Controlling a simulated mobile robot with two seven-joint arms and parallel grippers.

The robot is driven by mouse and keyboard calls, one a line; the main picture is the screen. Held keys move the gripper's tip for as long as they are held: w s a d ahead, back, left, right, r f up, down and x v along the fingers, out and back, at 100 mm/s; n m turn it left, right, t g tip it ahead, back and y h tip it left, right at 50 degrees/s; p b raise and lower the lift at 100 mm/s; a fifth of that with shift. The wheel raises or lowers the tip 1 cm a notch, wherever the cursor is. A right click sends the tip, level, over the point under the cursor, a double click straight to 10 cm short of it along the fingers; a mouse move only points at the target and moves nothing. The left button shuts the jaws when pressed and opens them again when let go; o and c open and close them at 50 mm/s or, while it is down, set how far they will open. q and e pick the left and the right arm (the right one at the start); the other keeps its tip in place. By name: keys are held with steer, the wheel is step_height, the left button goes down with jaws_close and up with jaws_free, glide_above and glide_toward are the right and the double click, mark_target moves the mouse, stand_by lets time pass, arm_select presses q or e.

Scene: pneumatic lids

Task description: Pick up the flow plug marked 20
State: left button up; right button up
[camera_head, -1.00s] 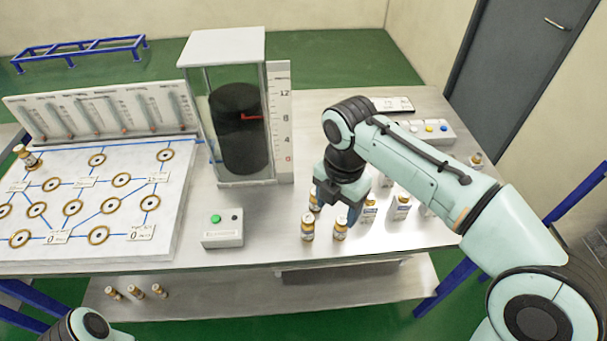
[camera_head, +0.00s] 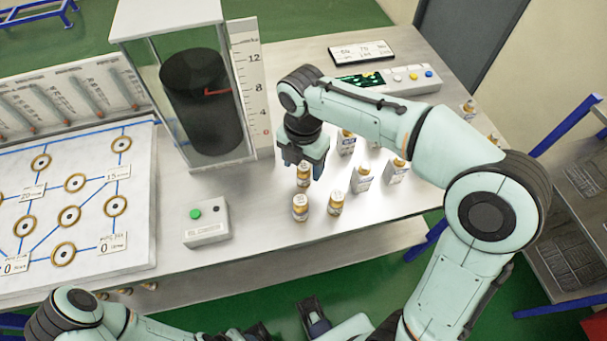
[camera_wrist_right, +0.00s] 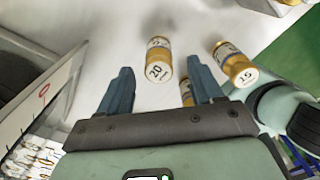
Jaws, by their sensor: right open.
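The flow plug marked 20 (camera_wrist_right: 158,62) is a white-labelled cylinder with gold bands. In the right wrist view it shows between the fingers of my open right gripper (camera_wrist_right: 160,70), touching neither as far as I can tell. In the head view my right gripper (camera_head: 305,162) is over the back of the plug group, and the plug just under it (camera_head: 304,174) appears to be that one. A plug marked 15 (camera_wrist_right: 235,65) stands to its right in the wrist view. Another plug (camera_wrist_right: 187,92) is partly hidden by a finger.
Two more plugs (camera_head: 300,207) (camera_head: 336,203) stand close in front. White boxes (camera_head: 362,178) are to the right. The glass tank (camera_head: 202,110) with its scale is left of my right gripper. A green-button box (camera_head: 207,223) and the plug board (camera_head: 128,190) are further left.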

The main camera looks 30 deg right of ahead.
mark_target(304, 175)
step_height(304, 175, down, 5)
steer(key=shift+w+d+f+b, duration=0.1)
steer(key=shift+d+b, duration=0.05)
steer(key=shift+b, duration=0.3)
steer(key=shift+c, duration=0.4)
jaws_close()
